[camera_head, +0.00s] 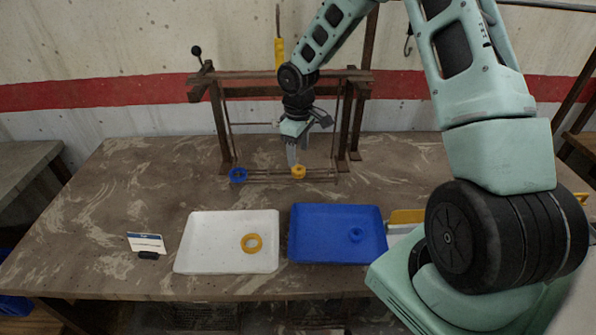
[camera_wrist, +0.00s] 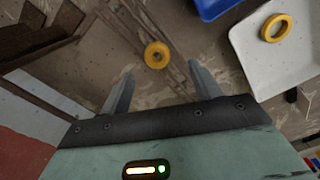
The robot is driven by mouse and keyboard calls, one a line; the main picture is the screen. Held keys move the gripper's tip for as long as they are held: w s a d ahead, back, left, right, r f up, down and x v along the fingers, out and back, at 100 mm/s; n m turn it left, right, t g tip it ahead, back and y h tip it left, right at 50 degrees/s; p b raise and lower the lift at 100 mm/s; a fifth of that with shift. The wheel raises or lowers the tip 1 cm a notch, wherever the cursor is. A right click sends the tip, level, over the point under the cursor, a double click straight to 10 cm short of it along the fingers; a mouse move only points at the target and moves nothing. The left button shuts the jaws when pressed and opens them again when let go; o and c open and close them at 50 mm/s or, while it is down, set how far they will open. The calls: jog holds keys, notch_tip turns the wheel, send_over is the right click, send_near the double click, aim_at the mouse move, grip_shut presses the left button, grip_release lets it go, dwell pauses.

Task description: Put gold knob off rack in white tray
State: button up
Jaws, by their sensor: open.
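A gold knob (camera_head: 298,172) sits on the rack's low front rail, to the right of a blue knob (camera_head: 238,175). The gold knob also shows in the wrist view (camera_wrist: 157,54), ahead of my fingers. My gripper (camera_head: 291,157) is open and empty just above and beside the gold knob in the head view; in the wrist view its two fingers (camera_wrist: 158,85) are spread apart with the knob beyond their tips. The rack (camera_head: 270,76) stands at the back of the table. The white tray (camera_head: 190,245) lies in front at left with a gold ring (camera_head: 252,243) in it.
A blue tray (camera_head: 300,250) with a small blue ring (camera_head: 355,234) lies right of the white tray. A small sign card (camera_head: 147,243) stands left of the white tray. A yellow object (camera_head: 406,216) lies right of the blue tray. The table between rack and trays is clear.

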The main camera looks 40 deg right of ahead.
aim_at(299, 170)
jog(key=shift+w+d+f+p, duration=0.15)
jog(key=shift+f+p, duration=0.4)
jog(key=shift+f, duration=1.05)
jog(key=shift+d+f+p, duration=0.1)
jog(key=shift+f+p, duration=0.45)
jog(key=shift+f, duration=1.05)
jog(key=shift+c, duration=0.3)
jog(key=c, duration=1.1)
jog(key=shift+r, duration=0.15)
jog(key=shift+r+b, duration=0.45)
jog(key=shift+r, duration=0.15)
notch_tip(299, 170, up, 2)
jog(key=shift+a+b, duration=0.15)
jog(key=shift+b, duration=0.4)
jog(key=s+a+b, duration=0.6)
jog(key=s+a, duration=0.4)
jog(key=s, duration=0.4)
jog(key=shift+s, duration=0.4)
